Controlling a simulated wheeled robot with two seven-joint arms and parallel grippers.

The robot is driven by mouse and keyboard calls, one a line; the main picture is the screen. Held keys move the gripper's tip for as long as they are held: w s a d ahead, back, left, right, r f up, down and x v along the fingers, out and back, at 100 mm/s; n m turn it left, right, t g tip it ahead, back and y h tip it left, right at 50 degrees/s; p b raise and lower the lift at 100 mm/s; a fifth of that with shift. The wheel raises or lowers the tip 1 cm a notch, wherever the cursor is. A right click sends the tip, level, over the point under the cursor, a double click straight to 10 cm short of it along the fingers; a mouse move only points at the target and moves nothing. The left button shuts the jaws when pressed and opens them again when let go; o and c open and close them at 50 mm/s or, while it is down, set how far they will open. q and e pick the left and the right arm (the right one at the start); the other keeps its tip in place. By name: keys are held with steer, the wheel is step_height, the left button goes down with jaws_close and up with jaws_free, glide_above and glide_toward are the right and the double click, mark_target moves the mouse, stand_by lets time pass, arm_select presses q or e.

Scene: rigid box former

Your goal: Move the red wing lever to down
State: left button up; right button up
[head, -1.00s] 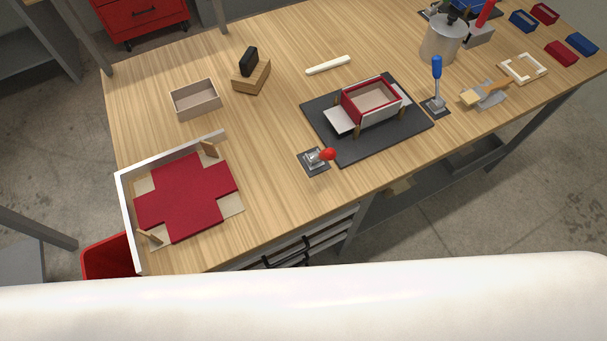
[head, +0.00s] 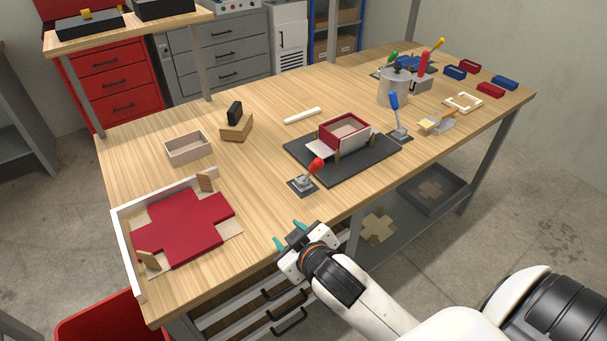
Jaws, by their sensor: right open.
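The red wing lever (head: 316,165) has a red knob on a short metal shaft above a small dark base plate (head: 302,186). It stands at the near left corner of the dark former plate (head: 372,165). Its knob leans up and to the right. A red and tan box (head: 343,133) sits in the former, with a pale wing flap at its left. My right gripper (head: 289,237), with teal fingertips, is open and empty at the table's front edge, nearer than the lever and apart from it. My left gripper is not in view.
A blue-handled lever (head: 395,106) stands right of the former. A red cross-shaped sheet (head: 182,226) lies in a white-edged corner frame at left. An open tan box (head: 188,148), a wooden block (head: 236,127), a white stick (head: 302,116) and a metal pot (head: 392,90) stand farther back.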

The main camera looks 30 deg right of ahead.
steer(key=w+a+r+n+t+y, duration=0.3)
steer(key=w+r+t, duration=0.15)
steer(key=r, duration=0.25)
steer(key=w+a+r+n+t+y, duration=0.25)
steer(key=w+r+n, duration=0.2)
steer(key=r, duration=0.35)
steer(key=a+r+n+g+y, duration=0.3)
steer(key=a+r+n+y, duration=0.35)
steer(key=n+y, duration=0.4)
steer(key=n+g+h, duration=1.2)
steer(key=g+h, duration=0.2)
steer(key=g, duration=0.2)
glide_toward(317, 163)
steer(key=f, duration=0.4)
steer(key=w+f+p, duration=0.1)
steer(key=f, duration=0.2)
steer(key=f+p, duration=0.1)
steer(key=f, duration=0.3)
steer(key=shift+w+a+f, duration=0.1)
steer(key=shift+w+f, duration=0.2)
